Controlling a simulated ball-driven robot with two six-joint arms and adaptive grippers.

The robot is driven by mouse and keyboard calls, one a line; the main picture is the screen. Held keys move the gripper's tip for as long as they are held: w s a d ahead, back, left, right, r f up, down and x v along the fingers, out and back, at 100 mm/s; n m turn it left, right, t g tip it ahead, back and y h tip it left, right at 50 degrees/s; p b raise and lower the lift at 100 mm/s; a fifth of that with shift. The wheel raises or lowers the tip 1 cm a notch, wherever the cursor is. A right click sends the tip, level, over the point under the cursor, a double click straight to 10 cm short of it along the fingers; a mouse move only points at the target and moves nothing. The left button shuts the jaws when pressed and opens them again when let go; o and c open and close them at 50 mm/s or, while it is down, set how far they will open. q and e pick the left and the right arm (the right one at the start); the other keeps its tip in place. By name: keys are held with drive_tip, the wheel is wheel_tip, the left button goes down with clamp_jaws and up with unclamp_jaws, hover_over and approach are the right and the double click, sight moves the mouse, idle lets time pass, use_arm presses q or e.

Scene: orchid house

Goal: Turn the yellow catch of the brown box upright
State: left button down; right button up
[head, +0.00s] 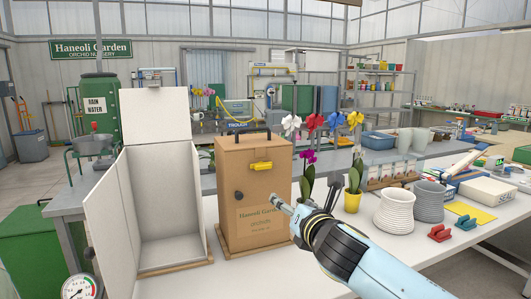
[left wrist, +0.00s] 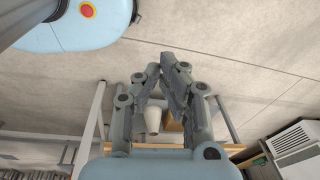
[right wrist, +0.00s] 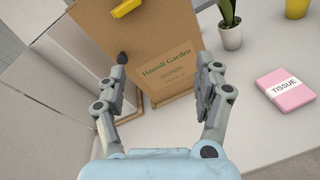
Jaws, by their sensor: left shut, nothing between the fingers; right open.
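The brown box (head: 230,178) stands upright on the white table, its labelled front facing me. Its yellow catch (head: 261,166) lies level across the upper front; in the right wrist view the catch (right wrist: 126,8) is partly cut off at the top edge. A dark round knob (head: 238,195) sits lower on the front, at the left. My right gripper (right wrist: 165,68) is open and empty, in front of the box and below the catch. It also shows in the head view (head: 281,204). My left gripper (left wrist: 160,68) is shut and empty, away from the box, and outside the head view.
An open white box (head: 170,200) stands left of the brown box. Potted orchids (head: 353,190) and pale ribbed pots (head: 396,212) stand to the right. A pink tissue pack (right wrist: 286,88) lies on the table right of my right gripper. The table's front is mostly clear.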

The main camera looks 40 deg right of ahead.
sight(264, 166)
drive_tip(key=w+r+n, duration=0.1)
drive_tip(key=w+n, duration=0.1)
drive_tip(key=w, duration=0.2)
drive_tip(key=w+d+r+n+t, duration=0.1)
drive_tip(key=w+r+n, duration=0.1)
drive_tip(key=w, duration=0.2)
drive_tip(key=w+d+r+n+y, duration=0.1)
drive_tip(key=w+n, duration=0.1)
drive_tip(key=w, duration=0.3)
drive_tip(key=shift+r+t, duration=0.15)
drive_tip(key=shift+t, duration=0.25)
drive_tip(key=shift+w+d, duration=0.1)
drive_tip(key=shift+w, duration=0.3)
use_arm(q)
drive_tip(key=shift+s+d, duration=0.2)
drive_tip(key=shift+s, duration=0.2)
use_arm(e)
drive_tip(key=c, duration=1.2)
